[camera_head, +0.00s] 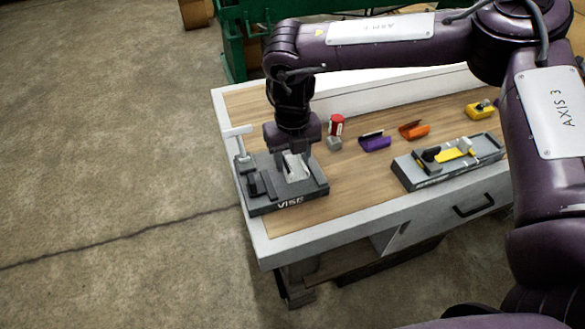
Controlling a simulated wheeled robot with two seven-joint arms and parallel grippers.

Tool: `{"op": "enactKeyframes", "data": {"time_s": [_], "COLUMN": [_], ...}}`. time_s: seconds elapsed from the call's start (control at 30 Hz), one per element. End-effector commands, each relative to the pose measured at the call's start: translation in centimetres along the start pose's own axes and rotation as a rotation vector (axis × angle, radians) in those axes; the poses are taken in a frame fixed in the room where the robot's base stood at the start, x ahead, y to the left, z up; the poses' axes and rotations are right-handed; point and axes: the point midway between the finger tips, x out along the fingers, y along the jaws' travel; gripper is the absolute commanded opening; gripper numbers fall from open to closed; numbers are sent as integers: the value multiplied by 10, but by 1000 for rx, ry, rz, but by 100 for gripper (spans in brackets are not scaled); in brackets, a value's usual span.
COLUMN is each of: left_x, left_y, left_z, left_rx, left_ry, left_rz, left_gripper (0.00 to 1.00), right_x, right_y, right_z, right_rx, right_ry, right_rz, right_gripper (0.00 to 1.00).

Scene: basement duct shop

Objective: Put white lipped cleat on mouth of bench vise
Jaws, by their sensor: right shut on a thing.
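The bench vise (262,204) is a dark grey block labelled VISE at the left end of the workbench, with a light T-handle at its left rear. My right gripper (291,156) points down over the vise and is shut on the white lipped cleat (297,168). The cleat is at the vise mouth, partly hidden by the gripper. I cannot tell whether it touches the vise. My left gripper is out of view.
The wood-topped workbench (350,195) also bears a red can (336,125), a small grey block (334,143), a purple piece (375,143), an orange piece (414,130), a yellow item (480,110) and a grey tray (425,179) with tools. The bench front is clear.

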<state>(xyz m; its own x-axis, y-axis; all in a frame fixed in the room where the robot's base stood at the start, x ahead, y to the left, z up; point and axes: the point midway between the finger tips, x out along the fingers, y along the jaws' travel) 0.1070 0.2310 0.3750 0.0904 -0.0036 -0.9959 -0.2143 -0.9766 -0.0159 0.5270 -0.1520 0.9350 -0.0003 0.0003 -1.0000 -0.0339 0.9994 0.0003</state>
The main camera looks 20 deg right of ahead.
Motion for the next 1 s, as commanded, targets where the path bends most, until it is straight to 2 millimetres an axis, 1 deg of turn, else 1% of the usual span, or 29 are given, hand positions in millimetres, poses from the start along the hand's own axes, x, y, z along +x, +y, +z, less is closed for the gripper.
{"op": "enactKeyframes", "data": {"time_s": [0.07, 0.3, 0.4, 0.63, 0.73, 0.77, 0.9, 1.0], "left_x": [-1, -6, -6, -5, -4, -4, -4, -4], "left_y": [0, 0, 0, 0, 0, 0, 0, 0], "left_z": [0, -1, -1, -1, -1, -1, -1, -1], "left_rx": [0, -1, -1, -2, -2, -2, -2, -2], "left_ry": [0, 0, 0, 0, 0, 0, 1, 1], "left_rz": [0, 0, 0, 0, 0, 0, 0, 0], "left_gripper": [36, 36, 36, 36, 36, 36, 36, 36], "right_x": [6, 40, 45, 45, 49, 48, 48, 48], "right_y": [0, 0, 0, 0, 0, 0, 0, 0], "right_z": [0, 0, 0, 0, 0, 0, 0, 0], "right_rx": [0, 0, 0, 0, 1, 1, 1, 0], "right_ry": [0, 1, -2, -2, 0, -1, -1, -1], "right_rz": [-1, -1, 0, 0, 0, 0, 0, 0], "right_gripper": [23, 23, 23, 23, 23, 48, 67, 67]}}
